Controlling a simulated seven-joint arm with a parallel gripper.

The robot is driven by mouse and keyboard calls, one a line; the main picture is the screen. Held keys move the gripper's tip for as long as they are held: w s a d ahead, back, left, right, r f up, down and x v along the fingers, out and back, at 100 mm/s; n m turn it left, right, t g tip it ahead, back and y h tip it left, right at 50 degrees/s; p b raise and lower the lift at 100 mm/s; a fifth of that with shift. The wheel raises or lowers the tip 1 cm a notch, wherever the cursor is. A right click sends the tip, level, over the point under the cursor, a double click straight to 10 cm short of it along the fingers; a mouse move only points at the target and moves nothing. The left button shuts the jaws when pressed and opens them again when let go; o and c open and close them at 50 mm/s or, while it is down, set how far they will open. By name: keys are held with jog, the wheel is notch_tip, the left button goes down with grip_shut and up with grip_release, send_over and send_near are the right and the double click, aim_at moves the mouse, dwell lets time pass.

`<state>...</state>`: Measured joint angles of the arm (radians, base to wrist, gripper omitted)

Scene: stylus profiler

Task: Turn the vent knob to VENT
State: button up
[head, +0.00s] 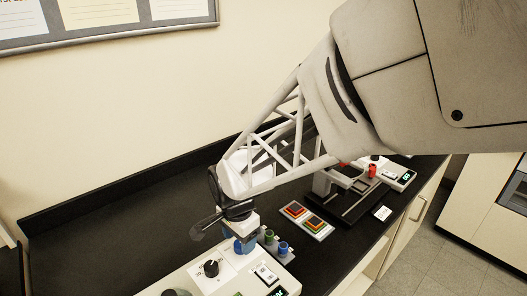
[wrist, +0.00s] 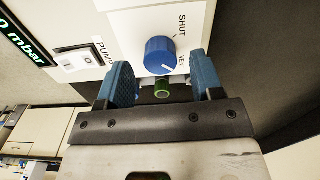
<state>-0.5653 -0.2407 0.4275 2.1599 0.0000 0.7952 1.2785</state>
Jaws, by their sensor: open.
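The blue vent knob (wrist: 160,56) shows in the wrist view on a white panel (wrist: 130,22), with the labels SHUT and VENT to its right. A short pale mark shows on the knob's lower face, toward the VENT side; I cannot tell its exact setting. My gripper (wrist: 160,64) is open, with one blue finger on each side of the knob and visible gaps between. I cannot tell how deep the fingers reach. In the head view my gripper (head: 243,245) points down at the far end of the white control box (head: 205,285), and hides the knob.
The box also carries a black knob (head: 211,268), a PUMP switch (wrist: 77,62) and a pressure display (wrist: 22,38). Blue- and green-topped pieces (head: 283,247) stand close by. A tray of coloured squares (head: 306,220) lies farther right. The black bench at left is clear.

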jog(key=shift+r, duration=2.8)
jog(key=shift+d+r, duration=0.2)
jog(key=shift+d, duration=0.2)
jog(key=s+d+r+n+t, duration=0.1)
jog(key=s+d, duration=0.3)
jog(key=d, duration=0.5)
jog(key=s+d+r+n, duration=0.4)
jog(key=s+d, duration=0.1)
jog(key=d, duration=0.4)
jog(key=s+d+r+n+t, duration=0.1)
jog(key=s+d+r+n, duration=0.2)
jog(key=d, duration=0.6)
jog(key=shift+s+r+t, duration=0.15)
jog(key=shift+s+t, duration=0.15)
jog(key=shift+s, duration=0.5)
